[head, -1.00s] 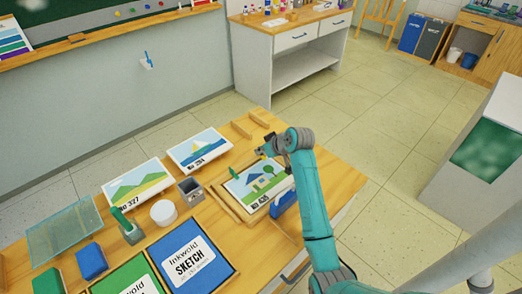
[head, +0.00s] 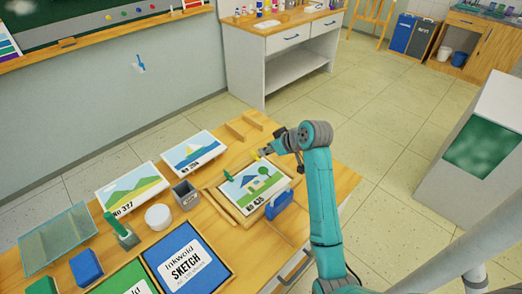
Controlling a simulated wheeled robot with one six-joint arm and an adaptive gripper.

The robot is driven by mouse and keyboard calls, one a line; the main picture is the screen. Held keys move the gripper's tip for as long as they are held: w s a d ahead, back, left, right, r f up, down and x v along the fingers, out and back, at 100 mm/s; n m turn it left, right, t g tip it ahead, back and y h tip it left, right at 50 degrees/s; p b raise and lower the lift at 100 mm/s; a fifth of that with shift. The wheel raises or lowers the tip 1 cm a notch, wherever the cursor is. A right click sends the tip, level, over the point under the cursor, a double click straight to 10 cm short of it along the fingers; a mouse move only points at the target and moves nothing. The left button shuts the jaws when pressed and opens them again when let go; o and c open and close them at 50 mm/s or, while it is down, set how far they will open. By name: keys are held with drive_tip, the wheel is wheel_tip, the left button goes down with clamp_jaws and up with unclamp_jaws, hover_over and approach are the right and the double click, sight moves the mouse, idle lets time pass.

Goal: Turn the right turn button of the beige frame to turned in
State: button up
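The beige frame (head: 224,208) lies on the wooden table with a house picture (head: 255,186) marked No 435 in it. A small green piece (head: 228,174) stands at its left edge. A small yellow piece (head: 257,156) shows at its far edge, close to my gripper (head: 265,152). I cannot tell for certain which piece is the right turn button, or how it is turned. My gripper is just above the frame's far right corner, pointing left and down. Its fingers are small and dark, and whether they touch anything is unclear.
A blue block (head: 280,203) stands at the frame's near right side. A grey open box (head: 186,194), a white round tub (head: 158,217) and two picture panels (head: 193,150) are to the left. Wooden strips (head: 245,125) lie behind. Sketch pads (head: 187,259) lie in front.

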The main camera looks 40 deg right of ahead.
drive_tip(key=shift+v, duration=1.4)
